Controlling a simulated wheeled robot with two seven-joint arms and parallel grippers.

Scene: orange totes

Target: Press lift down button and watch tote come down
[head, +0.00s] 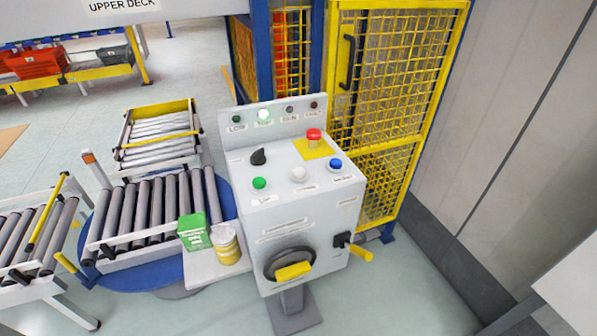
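A grey control console (290,215) stands in the middle. Its sloped top has a green button (259,183), a white button (298,174) and a blue button (335,164); their small labels are too blurred to read surely, so I cannot tell which is lift down. A red mushroom button (313,135) sits on a yellow plate, and a black selector knob (258,157) is at the left. An orange-red tote (34,63) sits at the far upper left. Neither gripper is in view.
A yellow mesh cage (390,100) stands behind the console. A roller turntable (155,208) and roller conveyors are on the left. A green box (194,232) and a yellow-white tub (226,244) stand on a side shelf. Floor right of the console is clear.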

